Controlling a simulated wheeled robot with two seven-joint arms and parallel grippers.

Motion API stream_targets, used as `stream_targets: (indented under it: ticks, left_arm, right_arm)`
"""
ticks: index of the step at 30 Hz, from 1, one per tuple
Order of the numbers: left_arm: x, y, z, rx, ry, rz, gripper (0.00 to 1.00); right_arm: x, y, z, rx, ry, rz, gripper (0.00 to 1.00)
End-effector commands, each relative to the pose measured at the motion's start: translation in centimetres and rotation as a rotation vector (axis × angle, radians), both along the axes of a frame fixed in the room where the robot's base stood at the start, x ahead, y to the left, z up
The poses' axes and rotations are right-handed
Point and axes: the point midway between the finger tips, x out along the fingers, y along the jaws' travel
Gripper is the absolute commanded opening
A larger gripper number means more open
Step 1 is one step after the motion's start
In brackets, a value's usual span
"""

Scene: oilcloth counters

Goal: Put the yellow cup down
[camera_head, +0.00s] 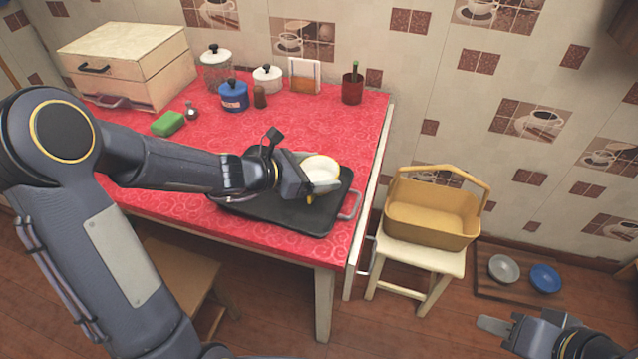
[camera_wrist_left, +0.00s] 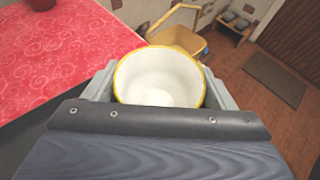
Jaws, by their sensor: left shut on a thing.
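The yellow cup (camera_head: 321,168) has a white inside and a yellow rim. My left gripper (camera_head: 316,186) is shut on it, over the right part of a black tray (camera_head: 280,219) on the red counter. In the left wrist view the cup (camera_wrist_left: 158,78) sits upright between the two fingers, its empty inside facing the camera. I cannot tell whether its base touches the tray. My right gripper (camera_head: 497,326) is low at the bottom right, far from the cup; only part of it shows, and its opening is unclear.
The red counter (camera_head: 330,110) has free room behind the tray. A yellow basket (camera_head: 432,212) sits on a white stool (camera_head: 420,255) to the right. Two bowls lie on a low rack.

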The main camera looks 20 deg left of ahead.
Motion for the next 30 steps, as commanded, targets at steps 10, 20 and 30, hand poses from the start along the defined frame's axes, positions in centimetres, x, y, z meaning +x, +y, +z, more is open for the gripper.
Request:
stream_targets:
  ticks: [10,20,30]
  left_arm:
    - [0.3,-0.4,-3.6,0.001,0.001,0.0,0.51]
    - [0.3,-0.3,-4.1,0.0,0.0,0.0,0.51]
    - [0.2,-0.3,-3.9,0.0,0.001,-0.001,1.0]
  right_arm:
    - [0.0,0.0,-1.1,0.0,0.0,0.0,0.36]
    - [0.0,0.0,-1.6,0.0,0.0,0.0,0.36]
    - [0.0,0.0,-1.4,0.0,0.0,0.0,0.36]
